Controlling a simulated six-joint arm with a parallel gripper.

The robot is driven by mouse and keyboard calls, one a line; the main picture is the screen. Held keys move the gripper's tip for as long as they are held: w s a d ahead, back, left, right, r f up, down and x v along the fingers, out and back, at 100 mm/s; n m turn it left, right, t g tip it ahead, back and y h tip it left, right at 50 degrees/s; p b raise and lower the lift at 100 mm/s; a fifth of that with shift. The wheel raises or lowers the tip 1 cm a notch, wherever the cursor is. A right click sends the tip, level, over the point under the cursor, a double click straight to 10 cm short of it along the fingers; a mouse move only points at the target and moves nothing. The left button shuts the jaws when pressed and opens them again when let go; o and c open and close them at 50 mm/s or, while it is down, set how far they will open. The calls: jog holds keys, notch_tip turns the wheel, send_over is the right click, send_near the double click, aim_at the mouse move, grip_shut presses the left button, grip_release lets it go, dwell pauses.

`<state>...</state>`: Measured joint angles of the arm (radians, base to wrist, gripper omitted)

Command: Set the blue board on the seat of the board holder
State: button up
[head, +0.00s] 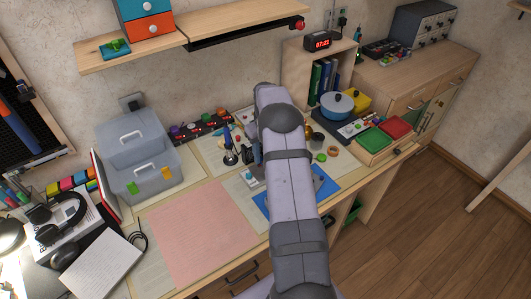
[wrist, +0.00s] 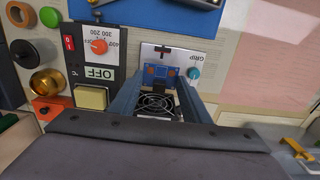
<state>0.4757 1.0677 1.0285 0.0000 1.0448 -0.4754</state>
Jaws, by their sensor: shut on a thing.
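The small blue board (wrist: 162,76), with orange patches, is between the fingertips of my gripper (wrist: 161,84) in the wrist view. My gripper is shut on it. The board holder (wrist: 189,55) is a pale plate marked GRIP with a teal knob, just beyond the board in that view. The board overlaps the holder's near part there; I cannot tell whether it touches the seat. In the head view a pale corner of the holder (head: 250,177) shows left of my arm. My arm hides the board there.
A control box (wrist: 95,60) marked OFF, with an orange knob, stands close left of the holder in the wrist view. A round fan grille (wrist: 156,104) lies below the board. A blue mat (head: 322,187) and a pink mat (head: 200,232) flank the holder; the pink mat is clear.

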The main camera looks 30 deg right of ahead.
jog(key=shift+f+b, duration=1.4)
jog(key=shift+f, duration=0.9)
jog(key=shift+f+b, duration=0.35)
jog(key=shift+f, duration=0.15)
dwell(0.5)
jog(key=o, duration=1.1)
jog(key=shift+r+p, duration=2)
jog(key=shift+r, duration=1)
